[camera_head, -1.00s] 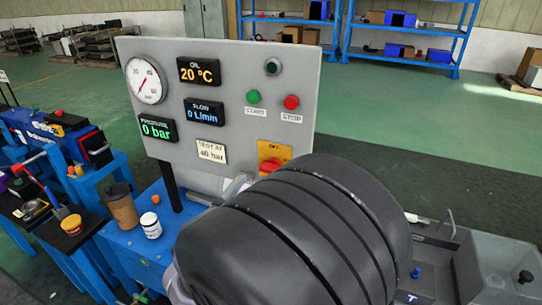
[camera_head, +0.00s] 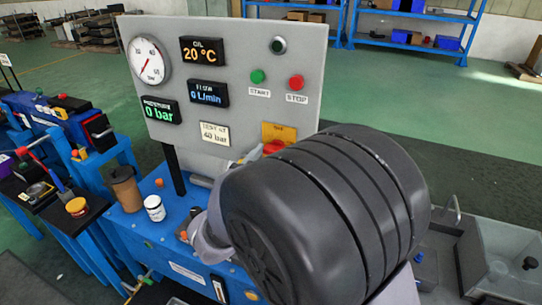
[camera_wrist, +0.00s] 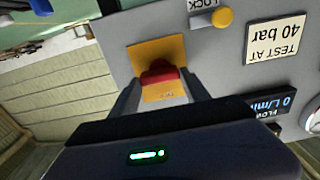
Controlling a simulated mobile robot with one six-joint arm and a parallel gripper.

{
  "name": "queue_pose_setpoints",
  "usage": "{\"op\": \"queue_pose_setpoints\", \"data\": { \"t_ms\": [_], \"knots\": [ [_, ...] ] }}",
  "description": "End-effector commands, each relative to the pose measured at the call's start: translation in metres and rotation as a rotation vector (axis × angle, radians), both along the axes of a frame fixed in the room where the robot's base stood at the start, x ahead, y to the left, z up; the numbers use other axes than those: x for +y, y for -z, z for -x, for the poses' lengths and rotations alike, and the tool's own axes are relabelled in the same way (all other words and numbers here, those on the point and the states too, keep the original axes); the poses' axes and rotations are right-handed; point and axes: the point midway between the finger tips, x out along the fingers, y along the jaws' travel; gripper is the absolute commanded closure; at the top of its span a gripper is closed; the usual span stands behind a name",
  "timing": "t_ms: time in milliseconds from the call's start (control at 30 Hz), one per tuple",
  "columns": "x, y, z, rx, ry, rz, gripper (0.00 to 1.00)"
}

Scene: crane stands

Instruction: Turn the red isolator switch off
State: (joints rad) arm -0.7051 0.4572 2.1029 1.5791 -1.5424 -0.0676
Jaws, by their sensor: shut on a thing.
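The red isolator switch (camera_head: 274,147) sits on a yellow plate (camera_head: 283,131) low on the right of the grey panel, partly hidden behind my arm. In the wrist view the red handle (camera_wrist: 160,73) shows in front of its yellow plate (camera_wrist: 147,51), with the panel upside down. My gripper (camera_wrist: 161,88) is shut on the handle, one finger on each side. Small lettering on the plate is too blurred to read. In the head view my black arm hides most of the gripper.
The grey panel (camera_head: 185,60) carries a dial gauge (camera_head: 149,61), displays, a green START button (camera_head: 257,76) and a red STOP button (camera_head: 296,82). A brown cup (camera_head: 126,190) and a white jar (camera_head: 154,208) stand on the blue bench left of my arm.

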Motion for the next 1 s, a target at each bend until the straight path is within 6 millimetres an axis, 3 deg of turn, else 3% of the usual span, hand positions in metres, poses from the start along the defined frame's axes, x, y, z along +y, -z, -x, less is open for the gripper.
{"op": "queue_pose_setpoints", "data": {
  "t_ms": [367, 1000],
  "knots": [
    [0.0005, -0.0021, 0.0, 0.049, 0.0, 0.13, 0.86],
    [0.0027, -0.0032, -0.0007, 0.254, 0.0, 0.69, 0.86]
  ]
}}
